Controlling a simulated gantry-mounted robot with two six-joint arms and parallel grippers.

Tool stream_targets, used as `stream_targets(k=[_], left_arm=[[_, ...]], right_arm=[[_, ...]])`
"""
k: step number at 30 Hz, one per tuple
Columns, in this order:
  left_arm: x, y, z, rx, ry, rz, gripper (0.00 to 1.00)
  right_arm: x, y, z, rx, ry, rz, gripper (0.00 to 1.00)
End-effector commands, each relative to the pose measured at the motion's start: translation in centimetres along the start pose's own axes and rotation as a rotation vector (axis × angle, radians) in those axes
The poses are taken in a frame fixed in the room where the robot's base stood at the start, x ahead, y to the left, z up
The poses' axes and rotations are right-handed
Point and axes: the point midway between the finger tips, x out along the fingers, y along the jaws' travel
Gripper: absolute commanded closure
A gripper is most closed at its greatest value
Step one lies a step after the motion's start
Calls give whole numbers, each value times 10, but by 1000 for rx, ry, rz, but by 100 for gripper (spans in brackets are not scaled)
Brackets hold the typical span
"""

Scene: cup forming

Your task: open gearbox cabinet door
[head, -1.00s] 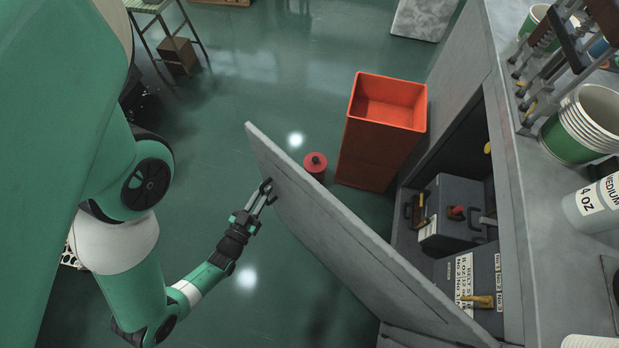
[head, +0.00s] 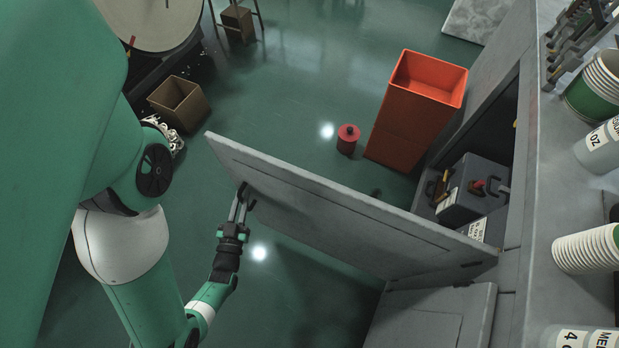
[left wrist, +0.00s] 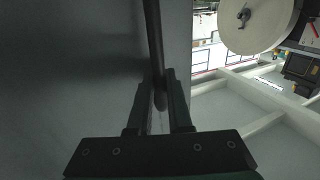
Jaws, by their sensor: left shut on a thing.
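The grey gearbox cabinet door (head: 340,215) stands open, swung out from the cabinet (head: 498,150) on the right. My left gripper (head: 242,200) is at the door's outer face near its free end. In the left wrist view, my left gripper (left wrist: 162,95) is shut on the dark bar handle (left wrist: 154,45) of the door, with a finger on each side of it. Inside the cabinet, a grey toolbox (head: 472,190) shows; the door hides the lower part of the inside. My right gripper is in neither view.
A tall orange bin (head: 415,115) and a red canister (head: 348,139) stand on the green floor behind the door. A brown open box (head: 179,103) is at the left. A second door panel (head: 430,318) is below.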

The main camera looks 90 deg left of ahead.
Motion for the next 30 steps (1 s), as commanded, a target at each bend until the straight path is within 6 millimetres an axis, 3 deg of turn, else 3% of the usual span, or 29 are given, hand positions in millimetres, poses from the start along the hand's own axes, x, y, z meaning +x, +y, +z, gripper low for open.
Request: stream_targets(k=[12, 13, 15, 25, 30], left_arm=[[-1, 0, 1, 1, -5, -2, 100], [-1, 0, 1, 1, -5, -2, 79], [-1, 0, 1, 1, -4, -2, 70], [-4, 0, 1, 0, -3, -2, 70], [-31, 0, 1, 0, -7, -2, 70]], right_arm=[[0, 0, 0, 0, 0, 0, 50], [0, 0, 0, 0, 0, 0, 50], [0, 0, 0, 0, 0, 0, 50], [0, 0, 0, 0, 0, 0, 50], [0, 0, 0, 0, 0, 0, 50]])
